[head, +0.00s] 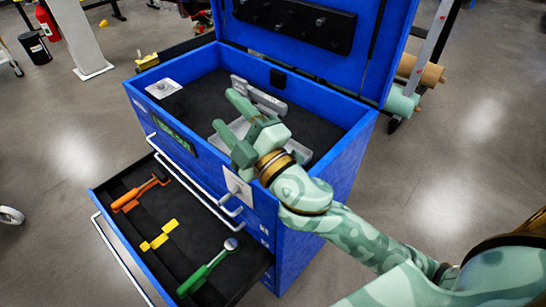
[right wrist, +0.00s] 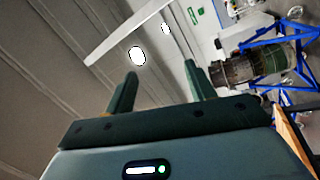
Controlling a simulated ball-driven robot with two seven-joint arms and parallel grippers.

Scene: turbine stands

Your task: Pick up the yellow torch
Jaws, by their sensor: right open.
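A small yellow object (head: 159,234) lies in the open drawer (head: 112,238) of the blue tool chest, between an orange-handled tool (head: 139,192) and a green-handled tool (head: 207,268). It appears as two joined yellow parts; I cannot tell for sure that it is the torch. My right gripper (head: 228,122) is open over the chest's top compartment, up and to the right of the yellow object and well apart from it. In the right wrist view the open fingers (right wrist: 160,88) have nothing between them. My left gripper is not in view.
The blue chest (head: 325,158) has its lid raised at the back. Grey parts (head: 259,97) lie in the top compartment beneath my right gripper. The right wrist view shows the ceiling and a turbine on a blue stand (right wrist: 285,58). The floor left of the drawer is clear.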

